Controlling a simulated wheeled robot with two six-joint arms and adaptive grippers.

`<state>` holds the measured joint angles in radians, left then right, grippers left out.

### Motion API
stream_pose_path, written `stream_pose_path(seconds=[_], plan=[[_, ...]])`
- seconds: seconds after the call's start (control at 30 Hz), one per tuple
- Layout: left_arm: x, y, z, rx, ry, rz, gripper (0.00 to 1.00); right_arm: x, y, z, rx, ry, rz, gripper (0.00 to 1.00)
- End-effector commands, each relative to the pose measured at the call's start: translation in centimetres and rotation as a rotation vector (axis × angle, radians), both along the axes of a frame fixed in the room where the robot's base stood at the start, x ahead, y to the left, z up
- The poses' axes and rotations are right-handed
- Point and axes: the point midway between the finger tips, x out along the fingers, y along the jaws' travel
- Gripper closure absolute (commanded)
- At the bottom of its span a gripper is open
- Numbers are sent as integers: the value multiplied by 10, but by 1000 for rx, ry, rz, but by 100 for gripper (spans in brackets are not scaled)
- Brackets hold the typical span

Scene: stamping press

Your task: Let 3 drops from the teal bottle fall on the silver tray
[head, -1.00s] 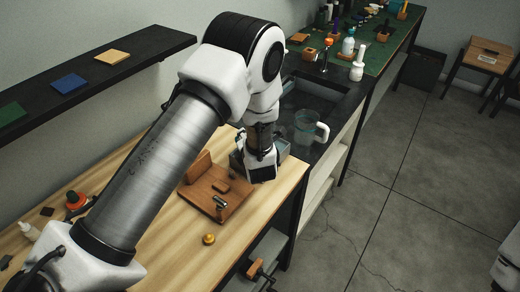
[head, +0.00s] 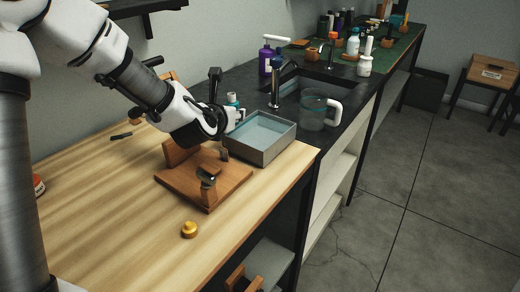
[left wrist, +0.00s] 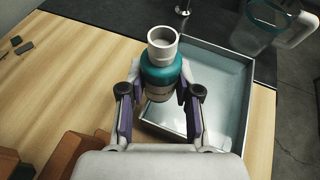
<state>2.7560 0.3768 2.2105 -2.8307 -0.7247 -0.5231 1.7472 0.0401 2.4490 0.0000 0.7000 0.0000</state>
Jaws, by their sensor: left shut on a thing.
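My left gripper (head: 232,114) is shut on the teal bottle (head: 232,99). In the left wrist view the teal bottle (left wrist: 163,80) sits between the two fingers (left wrist: 160,92), its white neck or cap end towards the top of the picture. The silver tray (head: 281,148) is a square, shallow-walled box with a pale blue-grey inside, on the table's back right corner. In the left wrist view the tray (left wrist: 218,95) lies below and right of the bottle, which overlaps its left side. The bottle's exact tilt and height are unclear. No drops show. My right gripper is out of view.
A wooden stand (head: 205,185) is left of the tray, and a small yellow knob (head: 189,230) lies in front. Behind are a clear jug (head: 313,112), a tap (head: 277,85) and a purple pump bottle (head: 265,60).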

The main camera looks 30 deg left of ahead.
Motion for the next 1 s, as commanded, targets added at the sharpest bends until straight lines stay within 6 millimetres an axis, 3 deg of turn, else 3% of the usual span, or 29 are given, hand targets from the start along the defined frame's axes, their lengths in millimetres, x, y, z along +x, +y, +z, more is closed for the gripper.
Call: stream_pose_path(seconds=[0.23, 0.53, 1.0], plan=[[0, 0, 7, 5, 2, 0, 100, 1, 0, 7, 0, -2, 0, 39], [0, 0, 43, 6, 2, 0, 100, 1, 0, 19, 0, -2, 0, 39], [0, 0, 44, 6, 4, 5, 100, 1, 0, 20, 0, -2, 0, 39]])
